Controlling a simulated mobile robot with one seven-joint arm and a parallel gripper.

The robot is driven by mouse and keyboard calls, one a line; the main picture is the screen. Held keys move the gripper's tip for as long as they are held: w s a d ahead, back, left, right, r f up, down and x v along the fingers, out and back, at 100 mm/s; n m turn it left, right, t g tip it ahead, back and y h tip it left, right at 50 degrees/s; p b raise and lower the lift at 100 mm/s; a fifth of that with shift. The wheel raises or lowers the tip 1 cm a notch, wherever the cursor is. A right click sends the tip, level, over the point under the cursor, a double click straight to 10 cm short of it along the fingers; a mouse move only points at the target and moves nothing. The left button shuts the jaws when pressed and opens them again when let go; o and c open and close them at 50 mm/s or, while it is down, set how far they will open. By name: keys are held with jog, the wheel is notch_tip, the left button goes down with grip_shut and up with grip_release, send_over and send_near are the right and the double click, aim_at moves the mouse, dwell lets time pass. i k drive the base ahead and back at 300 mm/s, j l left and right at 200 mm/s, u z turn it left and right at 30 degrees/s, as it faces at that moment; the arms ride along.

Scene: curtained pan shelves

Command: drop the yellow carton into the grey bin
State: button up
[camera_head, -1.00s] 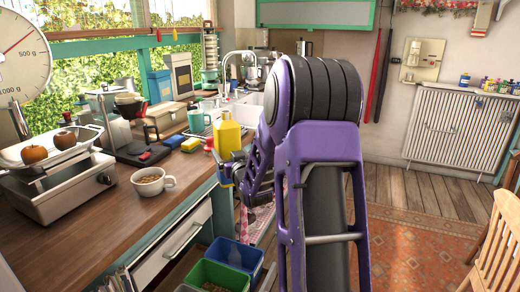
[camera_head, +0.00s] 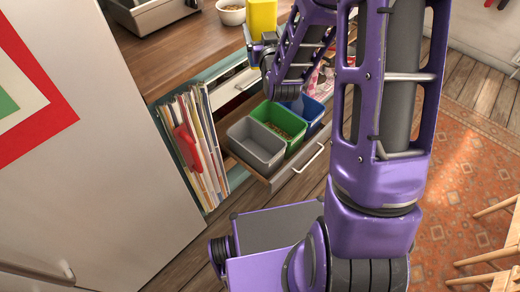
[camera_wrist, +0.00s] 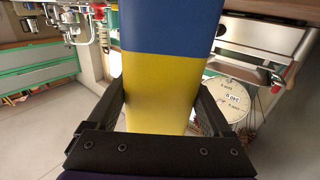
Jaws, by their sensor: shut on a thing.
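The yellow carton (camera_head: 262,17) is held up near the counter's front edge, its top cut off by the picture's edge. In the wrist view the carton (camera_wrist: 160,85) fills the middle, yellow with a blue band, between the two dark fingers. My gripper (camera_head: 262,44) is shut on it; it also shows in the wrist view (camera_wrist: 162,115). The grey bin (camera_head: 256,146) stands in a pulled-out drawer, below the carton and slightly left of it in the head view. It looks empty. The carton is well above the bin, not touching it.
A green bin (camera_head: 279,126) with brown bits inside and a blue bin (camera_head: 303,107) stand beside the grey one in the drawer (camera_head: 300,165). Folders (camera_head: 198,150) stand in a slot to the left. A white fridge (camera_head: 90,150) fills the left. A bowl (camera_head: 231,12) is on the counter.

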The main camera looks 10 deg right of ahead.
aim_at(256, 149)
jog(key=k+j+u, duration=0.1)
jog(key=k+u, duration=0.3)
jog(key=l+u, duration=0.15)
jog(key=u, duration=0.25)
jog(key=l+u, duration=0.15)
jog(key=u, duration=0.25)
jog(key=i+l, duration=0.1)
jog(key=l, duration=2.15)
jog(key=i+l, duration=0.15)
jog(key=l, duration=0.95)
